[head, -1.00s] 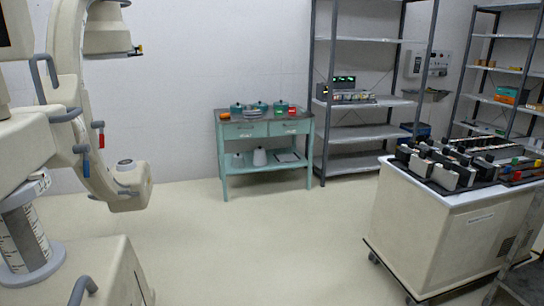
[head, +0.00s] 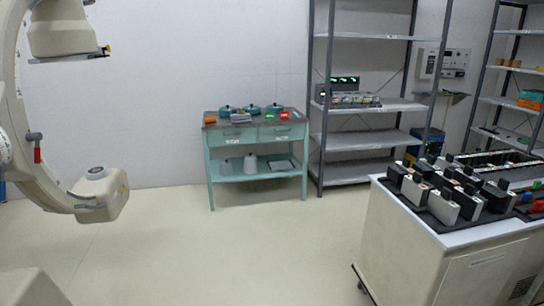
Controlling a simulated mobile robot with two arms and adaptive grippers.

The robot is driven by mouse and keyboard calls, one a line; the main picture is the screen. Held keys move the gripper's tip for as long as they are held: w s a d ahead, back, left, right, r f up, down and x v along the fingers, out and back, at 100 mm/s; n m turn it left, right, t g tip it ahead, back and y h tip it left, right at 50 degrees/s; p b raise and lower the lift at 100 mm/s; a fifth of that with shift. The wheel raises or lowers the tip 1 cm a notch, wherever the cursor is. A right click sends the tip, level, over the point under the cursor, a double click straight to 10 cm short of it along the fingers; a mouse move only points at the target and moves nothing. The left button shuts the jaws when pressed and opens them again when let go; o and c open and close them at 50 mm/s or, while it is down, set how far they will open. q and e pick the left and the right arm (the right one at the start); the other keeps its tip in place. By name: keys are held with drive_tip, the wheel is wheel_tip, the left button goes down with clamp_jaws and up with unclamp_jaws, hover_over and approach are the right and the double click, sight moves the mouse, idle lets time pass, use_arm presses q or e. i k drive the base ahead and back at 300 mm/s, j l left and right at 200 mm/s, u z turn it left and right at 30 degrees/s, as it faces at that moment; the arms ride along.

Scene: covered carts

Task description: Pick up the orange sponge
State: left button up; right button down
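A small orange block, which looks like the orange sponge (head: 210,121), lies on the left front of the top of a teal cart (head: 243,134) against the back wall. Behind and beside it on the cart top stand several teal lidded pots (head: 252,109), a grey item (head: 240,118), a small green item (head: 270,115) and a red item (head: 285,115). Neither of my grippers shows in the head view. The cart is some way off across the floor.
Open floor (head: 230,250) lies before the cart. A large white machine with a curved arm (head: 50,195) stands at left. A white-topped cart with dark and grey blocks (head: 440,240) stands at right. Grey shelves (head: 365,172) stand right of the teal cart.

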sight(212, 120)
drive_tip(key=i+u, duration=0.15)
drive_tip(key=i, duration=0.3)
drive_tip(key=i+l+u, duration=0.15)
drive_tip(key=i, duration=0.35)
drive_tip(key=i+u, duration=0.2)
drive_tip(key=i, duration=0.25)
drive_tip(key=i+u, duration=0.1)
drive_tip(key=i, duration=0.65)
drive_tip(key=i+l+u, duration=0.1)
drive_tip(key=i, duration=0.7)
drive_tip(key=i+l+u, duration=0.1)
drive_tip(key=i, duration=0.65)
drive_tip(key=i+u, duration=0.1)
drive_tip(key=i, duration=1)
